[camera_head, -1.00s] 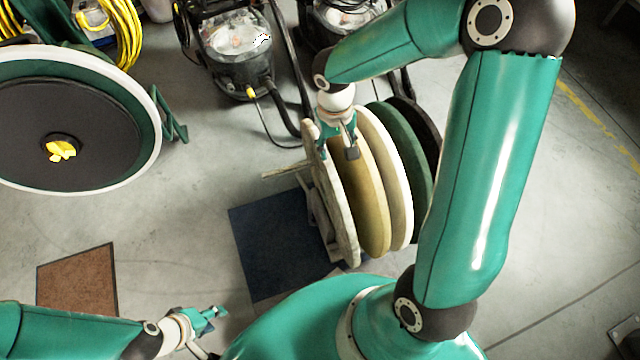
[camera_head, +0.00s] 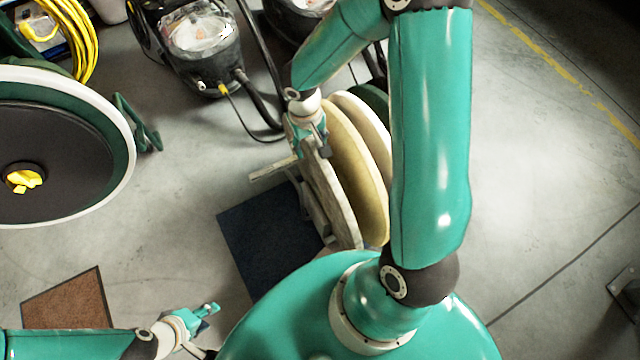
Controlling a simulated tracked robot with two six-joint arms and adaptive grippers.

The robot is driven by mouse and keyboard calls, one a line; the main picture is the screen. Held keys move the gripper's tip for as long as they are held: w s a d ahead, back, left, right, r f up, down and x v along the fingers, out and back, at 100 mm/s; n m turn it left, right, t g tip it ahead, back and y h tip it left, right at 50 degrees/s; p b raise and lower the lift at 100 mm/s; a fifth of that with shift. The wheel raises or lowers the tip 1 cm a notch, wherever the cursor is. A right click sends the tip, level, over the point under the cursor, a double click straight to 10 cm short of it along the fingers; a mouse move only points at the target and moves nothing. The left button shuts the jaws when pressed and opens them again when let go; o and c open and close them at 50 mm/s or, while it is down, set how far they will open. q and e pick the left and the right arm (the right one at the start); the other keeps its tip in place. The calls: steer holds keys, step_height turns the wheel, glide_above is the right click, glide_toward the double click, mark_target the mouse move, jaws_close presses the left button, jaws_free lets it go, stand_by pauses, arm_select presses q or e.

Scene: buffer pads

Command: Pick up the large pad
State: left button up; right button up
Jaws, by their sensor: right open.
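Several round pads stand upright side by side in a wooden rack in the head view. The nearest disc is greyish-white (camera_head: 336,205), then come a tan pad (camera_head: 362,185), a cream pad (camera_head: 368,128) and a dark green pad (camera_head: 374,97), partly hidden by my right arm. Which one is the large pad I cannot tell. My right gripper (camera_head: 308,146) is open at the top of the greyish-white disc and tan pad; whether it touches them is unclear. My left gripper (camera_head: 208,313) is low at the left, away from the pads, its opening unclear.
A floor machine with a large dark round face (camera_head: 60,150) is at the left. A wet vacuum (camera_head: 195,50) with hoses stands behind the rack. A blue mat (camera_head: 262,235) and a brown mat (camera_head: 68,305) lie on the floor. The floor at right is mostly clear.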

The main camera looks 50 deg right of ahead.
step_height(320, 180, down, 8)
steer(key=d+b, duration=0.1)
steer(key=b, duration=0.1)
steer(key=shift+r, duration=0.25)
steer(key=shift+s, duration=0.1)
jaws_close()
